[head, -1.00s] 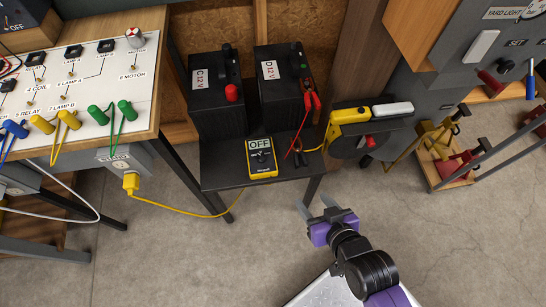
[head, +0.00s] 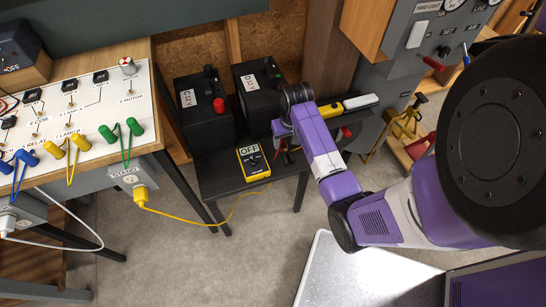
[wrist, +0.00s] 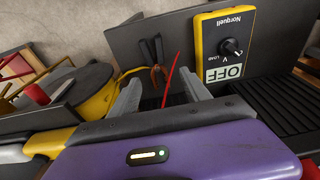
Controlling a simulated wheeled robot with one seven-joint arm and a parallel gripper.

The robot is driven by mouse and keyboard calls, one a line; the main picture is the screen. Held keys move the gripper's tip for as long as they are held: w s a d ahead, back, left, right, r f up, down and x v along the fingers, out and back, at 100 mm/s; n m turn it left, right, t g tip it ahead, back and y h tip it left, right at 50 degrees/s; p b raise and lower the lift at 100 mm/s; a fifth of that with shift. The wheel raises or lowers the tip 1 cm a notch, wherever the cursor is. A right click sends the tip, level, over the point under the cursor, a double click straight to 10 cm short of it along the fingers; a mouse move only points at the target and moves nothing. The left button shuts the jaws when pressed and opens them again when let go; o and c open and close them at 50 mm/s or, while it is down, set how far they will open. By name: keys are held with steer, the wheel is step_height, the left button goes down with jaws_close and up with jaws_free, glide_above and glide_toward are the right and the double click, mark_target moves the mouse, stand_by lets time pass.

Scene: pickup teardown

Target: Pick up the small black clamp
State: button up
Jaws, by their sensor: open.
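The small black clamp (wrist: 151,50) lies on the dark shelf (wrist: 185,50) in the wrist view, its two black handles pointing away from my gripper and its copper-coloured end towards it. My gripper (wrist: 158,79) is open and empty. Its two grey fingers are spread on either side of the line to the clamp, with the copper-coloured end near the gap between the tips. I cannot tell the height between fingers and shelf. In the head view my arm covers most of the clamp's area and the fingers.
A yellow multimeter (head: 254,162) reading OFF lies beside the clamp. A red lead (wrist: 172,74) passes close to the fingers. Two black batteries (head: 203,115) stand behind on the shelf. A yellow-and-black device (wrist: 95,95) is at the other side. A yellow cord (head: 185,219) runs to an outlet.

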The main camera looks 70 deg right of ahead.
mark_target(285, 150)
steer(key=shift+w+d+f+b, duration=0.1)
steer(key=shift+d+f+b, duration=0.15)
steer(key=shift+f, duration=1)
steer(key=shift+w+d+f+b, duration=0.1)
steer(key=shift+d+f+b, duration=0.2)
steer(key=shift+f, duration=0.95)
steer(key=shift+w+d+f+b, duration=0.1)
steer(key=shift+d+f+b, duration=0.15)
steer(key=shift+f, duration=1)
jaws_close()
